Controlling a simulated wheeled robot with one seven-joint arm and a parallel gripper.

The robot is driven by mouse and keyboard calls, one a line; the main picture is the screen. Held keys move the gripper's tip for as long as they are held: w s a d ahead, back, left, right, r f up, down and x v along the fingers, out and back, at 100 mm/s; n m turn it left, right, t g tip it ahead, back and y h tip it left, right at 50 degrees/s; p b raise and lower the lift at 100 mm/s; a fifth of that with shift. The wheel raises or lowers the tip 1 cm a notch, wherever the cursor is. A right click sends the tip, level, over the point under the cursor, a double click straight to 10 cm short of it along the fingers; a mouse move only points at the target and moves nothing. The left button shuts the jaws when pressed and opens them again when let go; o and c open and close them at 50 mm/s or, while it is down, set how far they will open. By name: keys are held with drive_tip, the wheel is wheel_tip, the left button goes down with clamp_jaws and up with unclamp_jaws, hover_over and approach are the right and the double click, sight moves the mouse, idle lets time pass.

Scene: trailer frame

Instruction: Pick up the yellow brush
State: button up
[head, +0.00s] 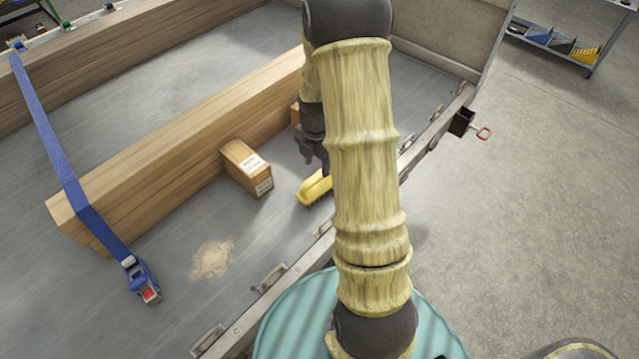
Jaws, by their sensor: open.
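The yellow brush (314,188) lies on the grey trailer bed, near the side rail, just left of my arm. My gripper (318,165) is above and close to the brush, pointing down. My arm covers part of the gripper, so its fingers show only in part. I see nothing held in it. I cannot tell whether it touches the brush.
A small wooden block with white labels (247,167) sits left of the brush, against a long timber beam (180,150). A blue strap (50,140) with a ratchet (142,281) crosses the left side. Sawdust (212,259) lies on the bed. The metal side rail (270,290) runs along the near edge.

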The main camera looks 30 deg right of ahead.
sight(320, 173)
drive_tip(key=shift+s+d+f, duration=0.1)
drive_tip(key=shift+s+f, duration=0.1)
drive_tip(key=shift+f, duration=0.3)
wheel_tip(320, 173, down, 4)
drive_tip(key=shift+d+f, duration=0.15)
idle(0.4)
clamp_jaws()
wheel_tip(320, 173, up, 10)
drive_tip(key=shift+r, duration=0.1)
idle(0.5)
